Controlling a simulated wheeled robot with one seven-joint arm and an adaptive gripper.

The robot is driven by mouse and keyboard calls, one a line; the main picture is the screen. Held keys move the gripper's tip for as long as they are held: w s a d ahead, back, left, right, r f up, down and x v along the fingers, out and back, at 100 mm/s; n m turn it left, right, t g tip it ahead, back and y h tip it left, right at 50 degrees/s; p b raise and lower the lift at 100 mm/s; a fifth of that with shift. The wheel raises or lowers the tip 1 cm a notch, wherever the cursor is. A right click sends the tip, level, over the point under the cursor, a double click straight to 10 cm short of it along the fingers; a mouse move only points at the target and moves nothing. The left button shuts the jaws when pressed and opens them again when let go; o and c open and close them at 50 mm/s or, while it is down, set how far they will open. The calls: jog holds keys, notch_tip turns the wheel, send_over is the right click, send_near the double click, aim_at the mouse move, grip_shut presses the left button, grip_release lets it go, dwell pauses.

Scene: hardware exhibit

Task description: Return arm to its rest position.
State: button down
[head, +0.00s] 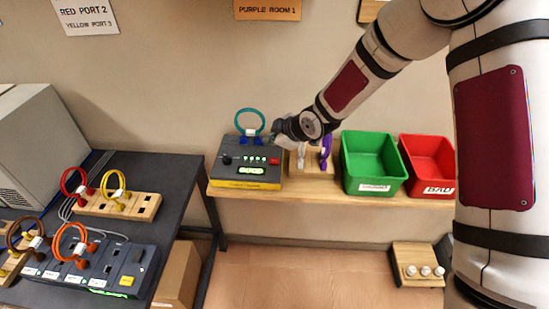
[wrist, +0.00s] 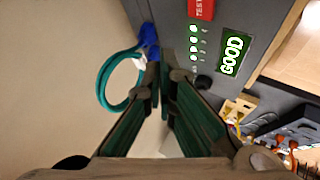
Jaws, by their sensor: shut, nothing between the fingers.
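My arm reaches from the upper right of the head view down to the shelf. My gripper (head: 279,135) is beside the right rear of a dark tester box (head: 247,170), just right of a teal cable loop (head: 250,122) with blue plugs that stands at the box's rear. In the wrist view my gripper (wrist: 168,76) is shut and empty, its tips close to a blue plug (wrist: 149,42) of the teal loop (wrist: 107,83). I cannot tell whether they touch. The tester's green display reads GOOD (wrist: 232,54) beside a red TEST button (wrist: 201,9).
Right of the tester, a wooden block (head: 312,165) holds a purple cable, partly behind my gripper. A green bin (head: 373,165) and a red bin marked BAD (head: 428,165) follow. A dark table (head: 165,173) at left carries several cable loops and a panel. A wall is close behind the shelf.

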jog(key=s+d+r+m+h, duration=0.3)
jog(key=s+d+r+m, duration=0.15)
jog(key=d+r, duration=0.4)
jog(key=s+d+r+m+h, duration=0.3)
jog(key=s+d+r, duration=0.35)
jog(key=r, duration=0.35)
jog(key=s+d+r+m, duration=0.2)
jog(key=s+m, duration=0.1)
jog(key=s, duration=0.5)
jog(key=s+d+r+m+g, duration=0.1)
jog(key=s+d+r+m, duration=0.1)
jog(key=s, duration=0.6)
jog(key=s+d+r+m+b, duration=0.1)
jog(key=s+d+r+m, duration=0.1)
jog(key=s, duration=0.6)
jog(key=shift+d+m, duration=0.7)
jog(key=shift+m, duration=0.55)
